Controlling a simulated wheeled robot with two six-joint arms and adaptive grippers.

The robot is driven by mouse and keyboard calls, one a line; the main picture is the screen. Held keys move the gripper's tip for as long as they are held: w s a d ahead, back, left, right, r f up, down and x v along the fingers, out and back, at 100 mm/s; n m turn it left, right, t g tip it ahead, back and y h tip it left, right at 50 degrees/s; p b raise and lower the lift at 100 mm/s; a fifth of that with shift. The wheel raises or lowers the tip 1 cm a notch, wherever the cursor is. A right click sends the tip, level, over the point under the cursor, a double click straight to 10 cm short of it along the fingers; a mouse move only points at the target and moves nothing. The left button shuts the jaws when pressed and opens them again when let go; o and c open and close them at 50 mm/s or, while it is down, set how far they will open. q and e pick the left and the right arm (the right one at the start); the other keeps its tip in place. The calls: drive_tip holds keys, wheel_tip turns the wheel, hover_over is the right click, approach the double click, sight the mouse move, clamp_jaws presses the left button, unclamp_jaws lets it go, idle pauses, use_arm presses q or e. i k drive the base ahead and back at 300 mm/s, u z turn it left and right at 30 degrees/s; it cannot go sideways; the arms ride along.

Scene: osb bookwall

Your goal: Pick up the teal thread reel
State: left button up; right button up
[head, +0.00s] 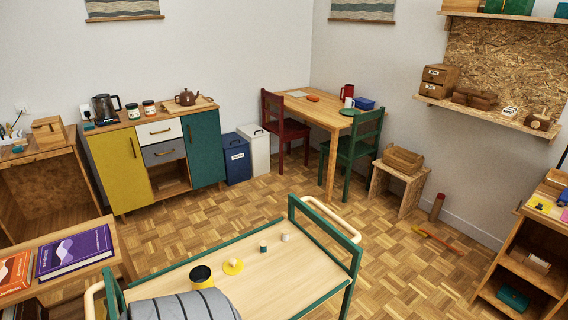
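A small reel with a dark teal middle and pale ends, the teal thread reel (263,246), stands upright on the wooden top of a green-framed trolley (300,268) in the head view. A small white reel-like piece (285,237) stands a little behind it to the right, apart from it. Neither my left nor my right gripper is in view, and nothing touches the teal reel.
On the trolley a yellow disc with a knob (232,267) and a yellow and black cup (201,277) stand left of the reel. A grey ribbed rounded thing (185,305) fills the near left. Green end rails (324,238) rise around the top, whose right part is clear.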

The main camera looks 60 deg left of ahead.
sight(264, 250)
drive_tip(key=u, duration=0.05)
drive_tip(key=i, duration=2.65)
drive_tip(key=u, duration=2.75)
